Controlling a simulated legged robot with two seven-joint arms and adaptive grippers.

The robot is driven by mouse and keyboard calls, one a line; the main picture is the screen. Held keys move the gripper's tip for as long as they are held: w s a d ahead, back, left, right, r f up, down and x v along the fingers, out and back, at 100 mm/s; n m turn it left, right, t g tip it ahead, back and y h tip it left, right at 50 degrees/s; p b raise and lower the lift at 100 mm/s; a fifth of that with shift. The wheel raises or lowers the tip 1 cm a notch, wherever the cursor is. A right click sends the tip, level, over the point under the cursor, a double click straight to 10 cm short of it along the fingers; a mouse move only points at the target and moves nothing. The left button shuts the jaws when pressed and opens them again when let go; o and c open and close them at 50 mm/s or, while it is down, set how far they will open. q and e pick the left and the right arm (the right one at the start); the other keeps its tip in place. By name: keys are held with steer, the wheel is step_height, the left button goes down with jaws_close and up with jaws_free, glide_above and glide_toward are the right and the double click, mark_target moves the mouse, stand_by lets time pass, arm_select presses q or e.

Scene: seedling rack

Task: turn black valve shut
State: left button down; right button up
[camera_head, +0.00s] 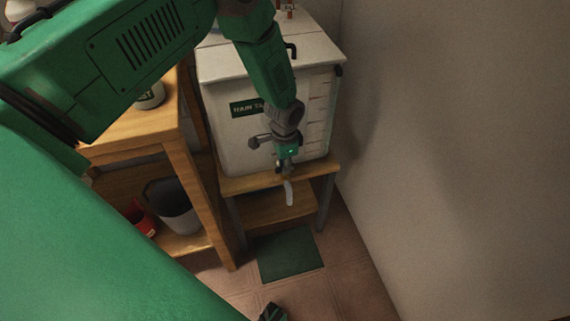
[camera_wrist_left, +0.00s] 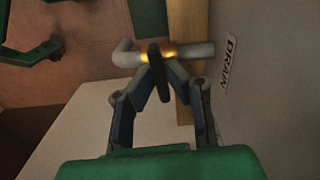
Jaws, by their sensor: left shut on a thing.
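The black valve lever (camera_wrist_left: 155,65) sits on a brass body (camera_wrist_left: 169,52) in a grey pipe (camera_wrist_left: 199,50) in the left wrist view. The lever lies across the pipe's line there. The pipe's bent spout (camera_wrist_left: 125,56) points away from the tank; in the head view the pale spout (camera_head: 289,192) hangs past the stand's front edge. My left gripper (camera_head: 284,165) is at the front of the white rain tank (camera_head: 315,105). In the wrist view its fingertips (camera_wrist_left: 158,66) close on the black lever from both sides. In the head view the gripper hides the lever.
A label reading DRAIN (camera_wrist_left: 228,65) is on the tank beside the pipe. The tank stands on a wooden stand (camera_head: 250,186). A wooden bench (camera_head: 190,130) with a bucket (camera_head: 175,208) on its lower shelf is at left. A bare wall (camera_head: 450,130) is at right. A green mat (camera_head: 290,255) lies on the floor.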

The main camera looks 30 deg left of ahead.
arm_select(q)
steer(key=shift+w+m, duration=0.15)
steer(key=shift+m, duration=0.35)
steer(key=c, duration=1.6)
jaws_free()
step_height(320, 180, up, 12)
steer(key=shift+f, duration=0.1)
